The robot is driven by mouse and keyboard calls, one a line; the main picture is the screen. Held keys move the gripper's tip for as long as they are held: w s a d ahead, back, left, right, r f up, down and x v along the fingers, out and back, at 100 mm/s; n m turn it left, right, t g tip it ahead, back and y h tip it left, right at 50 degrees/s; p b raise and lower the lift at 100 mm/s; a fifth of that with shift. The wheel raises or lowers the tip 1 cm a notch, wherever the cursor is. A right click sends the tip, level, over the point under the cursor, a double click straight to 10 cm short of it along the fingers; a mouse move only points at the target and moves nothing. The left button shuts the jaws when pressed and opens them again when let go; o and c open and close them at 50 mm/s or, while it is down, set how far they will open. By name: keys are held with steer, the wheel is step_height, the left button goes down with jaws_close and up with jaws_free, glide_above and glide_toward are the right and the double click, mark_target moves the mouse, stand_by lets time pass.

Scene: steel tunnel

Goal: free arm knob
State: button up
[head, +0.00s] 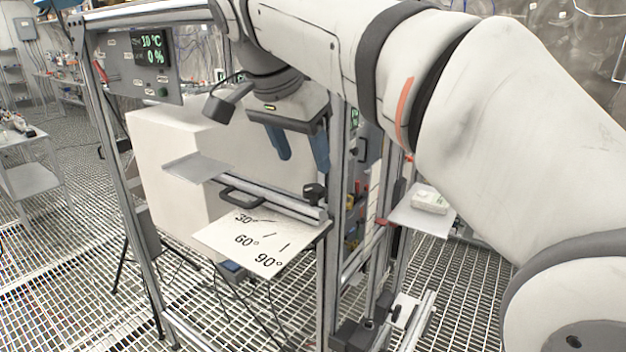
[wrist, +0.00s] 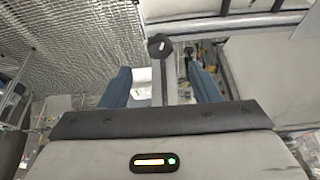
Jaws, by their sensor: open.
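The black arm knob (head: 315,192) sits at the right end of a grey horizontal bar (head: 275,202), above a white angle plate (head: 225,237) marked 30°, 60° and 90°. My gripper (head: 303,164) hangs above the knob, its two blue fingers pointing down, spread apart and empty. In the wrist view the knob (wrist: 160,46) shows as a dark lobed top with a stem-like strip below it. It lies between the lines of my gripper's fingers (wrist: 158,72), just beyond their tips. The knob appears apart from both fingers.
A black loop handle (head: 242,196) is on the bar, and a grey plate (head: 197,167) is at its left. A large white block (head: 165,165) stands behind. Metal frame posts (head: 337,165) rise close by on the right. A control panel (head: 135,60) reads 10 °C and 0 %.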

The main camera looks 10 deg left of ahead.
mark_target(314, 188)
steer(key=x, duration=0.6)
steer(key=shift+w+f, duration=0.1)
steer(key=shift+f, duration=0.05)
steer(key=c, duration=1)
steer(key=n+y+b, duration=0.1)
steer(key=n, duration=0.1)
steer(key=shift+d+n, duration=0.15)
steer(key=shift+n, duration=0.25)
steer(key=shift+d+n+y, duration=0.1)
steer(key=shift+n+y, duration=0.6)
steer(key=shift+n, duration=0.8)
